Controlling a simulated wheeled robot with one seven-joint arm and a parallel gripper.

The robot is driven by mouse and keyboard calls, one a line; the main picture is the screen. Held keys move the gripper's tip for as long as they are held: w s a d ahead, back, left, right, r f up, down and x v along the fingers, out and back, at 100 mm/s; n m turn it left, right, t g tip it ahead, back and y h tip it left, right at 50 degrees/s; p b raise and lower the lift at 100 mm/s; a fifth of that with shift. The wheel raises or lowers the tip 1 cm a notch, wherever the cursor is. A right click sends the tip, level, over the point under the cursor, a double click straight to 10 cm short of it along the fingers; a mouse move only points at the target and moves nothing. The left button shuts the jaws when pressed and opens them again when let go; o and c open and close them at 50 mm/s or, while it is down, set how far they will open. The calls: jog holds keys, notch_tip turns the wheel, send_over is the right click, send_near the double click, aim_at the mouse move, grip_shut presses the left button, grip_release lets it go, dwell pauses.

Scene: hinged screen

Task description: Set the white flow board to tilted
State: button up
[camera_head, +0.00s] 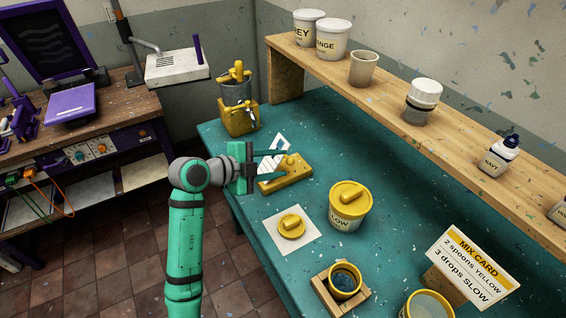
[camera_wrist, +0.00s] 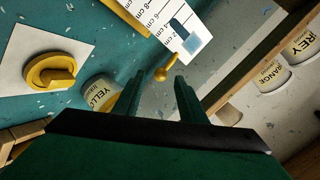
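The white flow board (camera_head: 272,150), a panel with dark marks, stands at a yellow base (camera_head: 290,177) on the teal table. Its exact angle is hard to tell behind my gripper. The board also shows in the wrist view (camera_wrist: 168,18), with a centimetre scale. A yellow round-ended knob (camera_wrist: 161,74) sticks out at its lower end, just beyond my fingertips and roughly between them. My gripper (camera_head: 284,160) is open and empty; its two dark green fingers are apart in the wrist view (camera_wrist: 159,76). I cannot tell whether they touch the knob.
A yellow-lidded tub (camera_head: 347,212) stands right of the base. A yellow lid (camera_head: 291,227) lies on a white sheet in front. A yellow holder with a cup (camera_head: 240,118) stands behind. A wooden shelf (camera_head: 400,101) with pots runs along the right. A mix card (camera_head: 468,262) stands at the front right.

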jog(key=v, duration=0.8)
jog(key=shift+f, duration=0.1)
